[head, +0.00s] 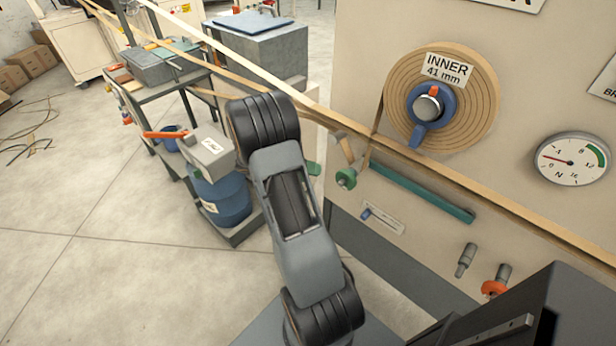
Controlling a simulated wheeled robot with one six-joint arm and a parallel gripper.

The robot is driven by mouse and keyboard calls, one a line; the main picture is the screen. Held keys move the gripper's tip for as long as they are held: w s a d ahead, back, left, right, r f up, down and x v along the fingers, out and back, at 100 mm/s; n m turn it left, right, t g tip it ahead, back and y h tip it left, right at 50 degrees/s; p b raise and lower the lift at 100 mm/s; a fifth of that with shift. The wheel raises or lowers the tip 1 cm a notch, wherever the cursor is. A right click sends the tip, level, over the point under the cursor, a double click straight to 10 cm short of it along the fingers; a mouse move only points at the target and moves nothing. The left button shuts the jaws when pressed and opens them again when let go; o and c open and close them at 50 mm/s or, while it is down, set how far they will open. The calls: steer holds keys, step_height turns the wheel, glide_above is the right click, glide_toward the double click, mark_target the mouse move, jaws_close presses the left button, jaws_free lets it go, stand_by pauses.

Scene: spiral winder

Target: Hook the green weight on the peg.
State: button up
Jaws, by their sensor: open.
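No green weight is clearly recognisable in the head view. A small green piece (313,168) shows just right of my arm, partly hidden, and I cannot tell what it is. A bare grey peg (466,260) sticks out of the machine's lower front panel. A second peg (503,272) beside it, lower and to the right, carries an orange ring-like piece (494,288). My arm stands in the middle of the view, left of the pegs. My gripper cannot be made out in this view.
A tan strip (470,193) runs slantwise across the panel, below the wound coil (475,110) and above the pegs. A green bar (420,191), a green-ended roller (346,178) and a dial (572,160) are on the panel. A blue drum (225,200) stands left of my arm. Floor at left is open.

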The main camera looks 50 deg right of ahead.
mark_target(340, 180)
steer(key=shift+n, duration=0.5)
steer(key=x, duration=1.5)
steer(key=shift+w+d, duration=0.1)
steer(key=shift+w, duration=0.15)
steer(key=shift+c, duration=0.4)
steer(key=c, duration=1.4)
